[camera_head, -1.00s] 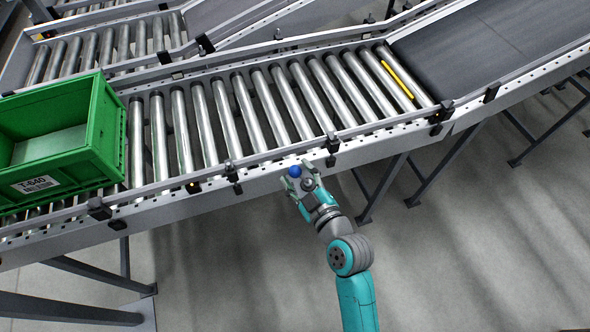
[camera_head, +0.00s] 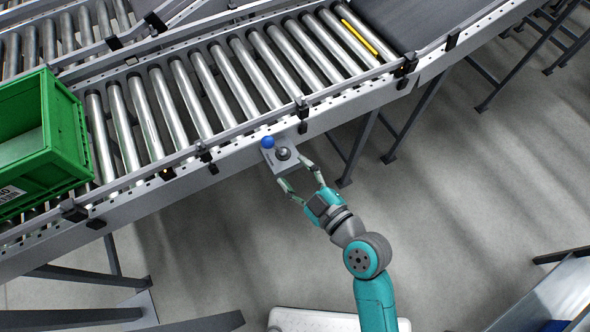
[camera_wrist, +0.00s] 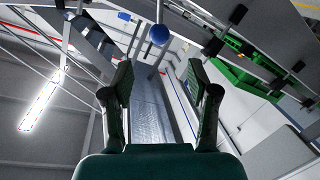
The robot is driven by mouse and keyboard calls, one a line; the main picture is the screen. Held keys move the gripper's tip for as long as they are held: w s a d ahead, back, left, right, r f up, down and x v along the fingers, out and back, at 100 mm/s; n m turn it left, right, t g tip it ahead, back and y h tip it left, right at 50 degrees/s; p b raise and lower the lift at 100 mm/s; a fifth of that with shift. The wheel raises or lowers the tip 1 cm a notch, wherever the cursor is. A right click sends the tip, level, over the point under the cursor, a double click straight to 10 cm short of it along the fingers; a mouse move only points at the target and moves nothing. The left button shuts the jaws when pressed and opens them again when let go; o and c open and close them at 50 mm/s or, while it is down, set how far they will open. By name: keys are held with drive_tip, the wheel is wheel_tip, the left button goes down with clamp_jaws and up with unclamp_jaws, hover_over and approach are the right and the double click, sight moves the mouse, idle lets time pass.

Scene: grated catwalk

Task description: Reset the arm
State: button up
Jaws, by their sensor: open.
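My gripper (camera_head: 299,177) is open and empty, with its fingers spread, at the front side of the roller conveyor. Just beyond its fingertips a small grey box (camera_head: 270,158) sits at the conveyor's side rail. The blue knob (camera_wrist: 158,34) shows there beyond the fingertips, near the top middle. My arm is extended from the lower right of the head view.
The roller conveyor (camera_head: 190,93) crosses the head view, with a green crate (camera_head: 68,130) on its left part and a yellow strip (camera_head: 359,37) among the rollers. Dark support legs (camera_head: 412,117) stand below the rail. Open grey floor (camera_head: 450,190) lies right of my arm.

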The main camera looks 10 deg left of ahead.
idle(0.3)
drive_tip(key=s+d+f+m+t+h, duration=0.1)
drive_tip(key=s+d+f+m+h, duration=0.25)
drive_tip(key=s+d, duration=0.3)
drive_tip(key=s+d+f+m+t+h, duration=0.1)
drive_tip(key=s+d+f+m+h, duration=0.25)
drive_tip(key=s+d+m, duration=0.35)
drive_tip(key=s+d+r+m+h, duration=0.2)
drive_tip(key=s+d+r, duration=0.1)
drive_tip(key=s, duration=0.4)
drive_tip(key=s+d+r+m+h, duration=0.1)
drive_tip(key=s+d+r+h, duration=0.1)
drive_tip(key=s, duration=0.5)
drive_tip(key=d+r, duration=0.1)
drive_tip(key=d, duration=0.1)
drive_tip(key=shift+d+m+t, duration=0.3)
drive_tip(key=shift+d+m, duration=0.05)
drive_tip(key=shift+r, duration=0.1)
